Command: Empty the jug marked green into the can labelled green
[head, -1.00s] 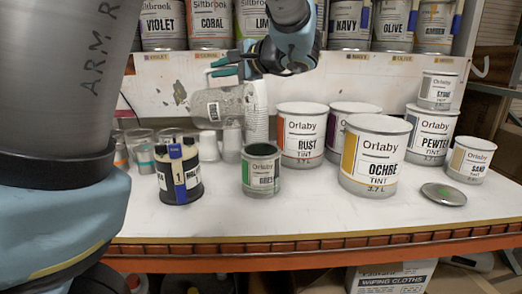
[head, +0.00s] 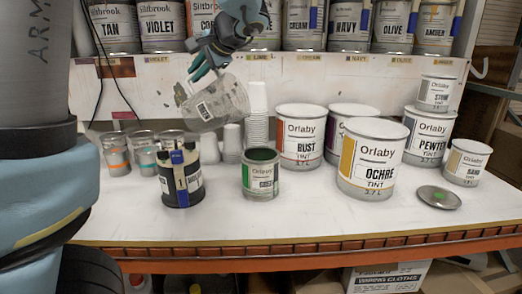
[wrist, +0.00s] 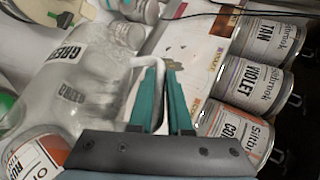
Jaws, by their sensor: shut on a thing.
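My gripper (head: 203,70) is shut on the handle of a clear jug (head: 222,101), holding it tilted in the air above and left of the green can. In the wrist view the jug (wrist: 85,85) fills the left side, with a label reading GREEN. Its walls look clear; I cannot tell whether any liquid remains inside. The can labelled green (head: 260,180) stands upright and open on the bench, with dark green inside. In the head view no stream shows between jug and can.
A dark can with blue tape (head: 180,182) stands left of the green can. Behind are stacked cups (head: 258,110) and the rust can (head: 300,137). The ochre can (head: 372,160) and a loose lid (head: 438,197) are at right. The bench front is clear.

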